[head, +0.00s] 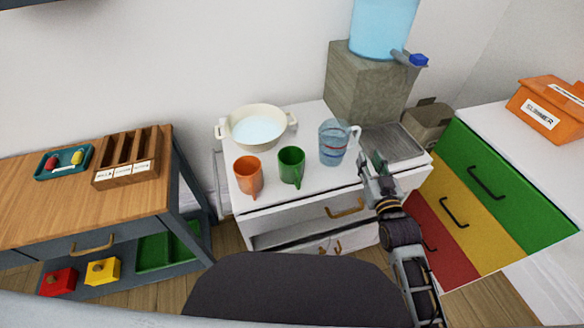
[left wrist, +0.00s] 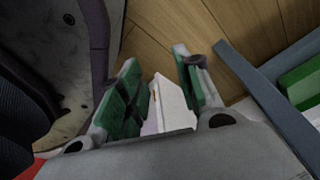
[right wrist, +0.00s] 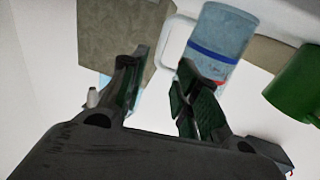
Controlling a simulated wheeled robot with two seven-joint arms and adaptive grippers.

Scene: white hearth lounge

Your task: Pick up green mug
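The green mug (head: 291,166) stands on the white cabinet top, between the orange mug (head: 248,175) and the clear measuring jug (head: 334,142). Its handle faces the front. In the right wrist view the green mug (right wrist: 298,84) is at the right edge, partly cut off. My right gripper (head: 374,166) is open and empty, to the right of the jug, apart from the green mug. In the right wrist view its fingers (right wrist: 158,82) are spread near the jug (right wrist: 217,45). My left gripper (left wrist: 166,82) is open and empty above the floor; the head view does not show it.
A white pot (head: 257,128) stands behind the mugs. A stone block (head: 362,88) with a blue water container (head: 383,28) stands behind the jug. A grey ribbed tray (head: 392,143) lies right of the jug. The wooden table (head: 95,205) is at left, coloured drawers (head: 487,182) at right.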

